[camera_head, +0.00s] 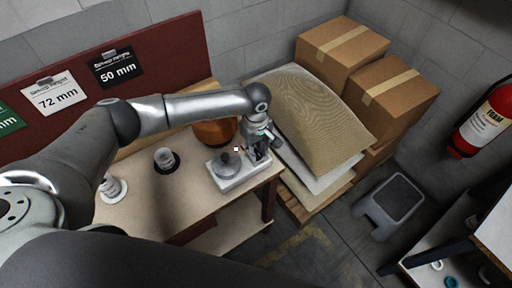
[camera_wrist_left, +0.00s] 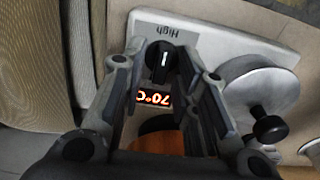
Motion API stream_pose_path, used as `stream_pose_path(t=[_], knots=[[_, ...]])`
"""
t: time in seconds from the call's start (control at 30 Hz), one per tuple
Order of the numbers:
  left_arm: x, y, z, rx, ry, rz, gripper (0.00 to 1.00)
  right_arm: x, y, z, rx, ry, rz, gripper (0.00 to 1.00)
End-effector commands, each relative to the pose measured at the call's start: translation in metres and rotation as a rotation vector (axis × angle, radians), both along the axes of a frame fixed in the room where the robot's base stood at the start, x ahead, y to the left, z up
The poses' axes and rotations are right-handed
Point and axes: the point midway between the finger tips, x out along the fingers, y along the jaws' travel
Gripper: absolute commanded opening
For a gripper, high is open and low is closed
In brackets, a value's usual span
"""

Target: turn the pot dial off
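The pot dial (camera_wrist_left: 160,62) is a round black knob with a white pointer line on the white pot base (camera_wrist_left: 220,37), seen in the left wrist view. The word "High" is printed beside it, and a lit orange display reads 70°C. My left gripper (camera_wrist_left: 161,48) is open, with one finger on each side of the dial and a small gap showing. In the head view my left gripper (camera_head: 259,152) points down at the right end of the white base (camera_head: 232,184), and the dial is hidden there. My right gripper is not in view.
A metal lid with a black knob (camera_head: 228,168) sits on the base. An orange-brown vessel (camera_head: 213,132) stands behind it. Dark and white jars stand on the table (camera_head: 190,205) to the left. Sacks (camera_head: 310,110) and cardboard boxes (camera_head: 342,48) are stacked at the right.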

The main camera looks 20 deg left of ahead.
Motion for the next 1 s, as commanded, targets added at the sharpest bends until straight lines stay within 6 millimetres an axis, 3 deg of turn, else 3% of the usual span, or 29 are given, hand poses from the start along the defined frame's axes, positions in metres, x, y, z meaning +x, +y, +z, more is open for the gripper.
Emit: stream_pose_path(t=[0.2,0.67,1.0], knots=[[0.000,0.000,0.000,0.000,0.000,0.000,0.00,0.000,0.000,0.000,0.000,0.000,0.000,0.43],[0.000,0.001,-0.002,0.001,-0.001,0.073,0.00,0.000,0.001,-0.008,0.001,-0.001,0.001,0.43],[-0.001,0.001,-0.003,0.000,-0.001,0.336,0.00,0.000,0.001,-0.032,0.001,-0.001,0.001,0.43]])
